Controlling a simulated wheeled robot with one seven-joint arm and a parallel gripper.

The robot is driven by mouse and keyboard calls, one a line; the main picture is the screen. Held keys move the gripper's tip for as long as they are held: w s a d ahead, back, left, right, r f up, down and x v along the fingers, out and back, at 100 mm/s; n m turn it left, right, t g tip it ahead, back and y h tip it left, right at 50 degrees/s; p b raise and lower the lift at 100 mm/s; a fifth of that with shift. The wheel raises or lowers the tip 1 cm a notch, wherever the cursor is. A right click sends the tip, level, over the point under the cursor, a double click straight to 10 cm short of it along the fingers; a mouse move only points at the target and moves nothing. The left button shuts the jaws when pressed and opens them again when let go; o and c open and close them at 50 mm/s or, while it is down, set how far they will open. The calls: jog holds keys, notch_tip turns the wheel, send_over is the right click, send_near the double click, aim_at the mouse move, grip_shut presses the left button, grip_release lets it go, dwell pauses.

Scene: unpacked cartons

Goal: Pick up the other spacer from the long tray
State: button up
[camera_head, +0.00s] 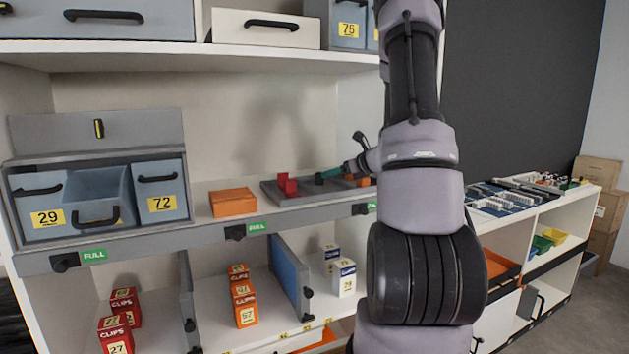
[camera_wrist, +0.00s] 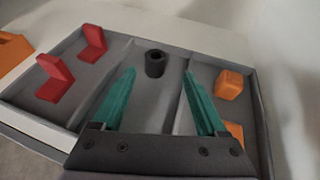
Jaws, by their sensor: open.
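The long tray (camera_wrist: 65,128) is grey, with low walls and dividers making three compartments. It also shows on the shelf in the head view (camera_head: 300,199). A dark hollow cylinder, the spacer (camera_wrist: 155,64), stands upright in the middle compartment; it shows in the head view too (camera_head: 319,179). It is the only spacer I can see. My gripper (camera_wrist: 159,72) is open and empty, its teal fingers pointing at the spacer. In the picture the spacer lies between and just beyond the fingertips; I cannot tell how high they are above the tray floor.
Two red L-shaped brackets (camera_wrist: 54,77) lie in the left compartment. Orange blocks (camera_wrist: 229,84) lie in the right one, near the right finger. An orange box (camera_head: 233,202) stands left of the tray. A shelf board (camera_head: 190,58) runs above, and the back wall is close.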

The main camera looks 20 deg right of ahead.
aim_at(319, 177)
jog(key=x, duration=0.3)
jog(key=shift+s, duration=0.1)
jog(key=x, duration=0.5)
jog(key=shift+a+f, duration=0.1)
jog(key=shift+a, duration=0.25)
jog(key=shift+s, duration=0.1)
grip_shut()
